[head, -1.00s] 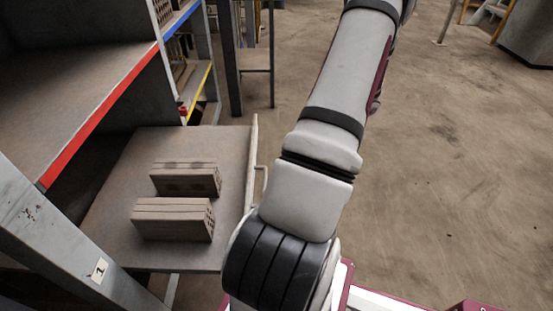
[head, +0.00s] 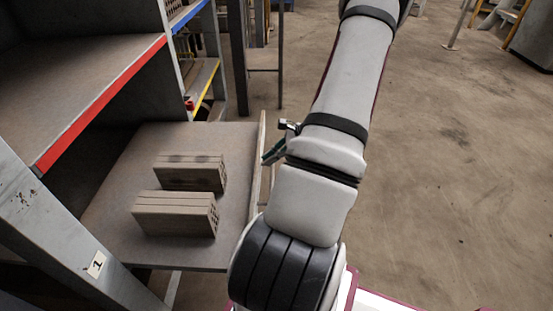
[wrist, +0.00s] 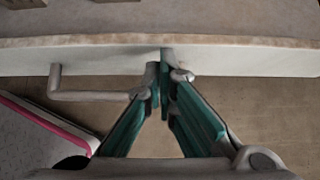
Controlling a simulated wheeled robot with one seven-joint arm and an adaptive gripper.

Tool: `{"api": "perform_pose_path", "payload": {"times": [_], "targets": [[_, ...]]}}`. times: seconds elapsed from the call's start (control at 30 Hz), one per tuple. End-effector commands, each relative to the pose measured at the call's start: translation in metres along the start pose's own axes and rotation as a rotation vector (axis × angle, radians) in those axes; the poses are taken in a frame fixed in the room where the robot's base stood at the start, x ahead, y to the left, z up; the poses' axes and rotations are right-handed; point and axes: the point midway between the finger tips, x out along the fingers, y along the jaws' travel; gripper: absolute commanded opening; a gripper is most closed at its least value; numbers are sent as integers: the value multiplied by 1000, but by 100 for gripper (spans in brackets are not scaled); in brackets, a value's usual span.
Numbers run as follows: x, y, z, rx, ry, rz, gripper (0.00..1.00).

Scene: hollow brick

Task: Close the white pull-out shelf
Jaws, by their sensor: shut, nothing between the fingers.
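The white pull-out shelf (head: 115,230) stands pulled out of the rack in the head view, with two stacks of hollow bricks (head: 176,213) on it. Its pale front edge (wrist: 250,57) runs across the wrist view, with a bar handle (wrist: 90,95) to the left of my gripper. My gripper (wrist: 164,68) is shut and empty, its fingertips at the front edge, beside the handle. I cannot tell whether the tips touch the edge. In the head view my gripper (head: 270,153) shows just right of the shelf's front edge, partly hidden by my arm.
A fixed shelf with a red edge (head: 100,103) is above and left of the pulled-out shelf. A grey rack post (head: 60,235) marked 1 stands at the near left. Another rack with a yellow-edged shelf (head: 205,85) is behind. The floor (head: 460,180) to the right is open.

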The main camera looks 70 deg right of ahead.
Motion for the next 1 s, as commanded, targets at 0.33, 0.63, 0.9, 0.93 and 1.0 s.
{"api": "perform_pose_path", "payload": {"times": [0.33,0.63,0.9,0.93,1.0], "targets": [[2,0,2,-1,0,1,0],[32,1,32,-4,-3,6,0],[83,2,82,-5,-2,7,0],[89,2,88,-5,-1,7,0],[103,2,102,-6,-2,7,0]]}}
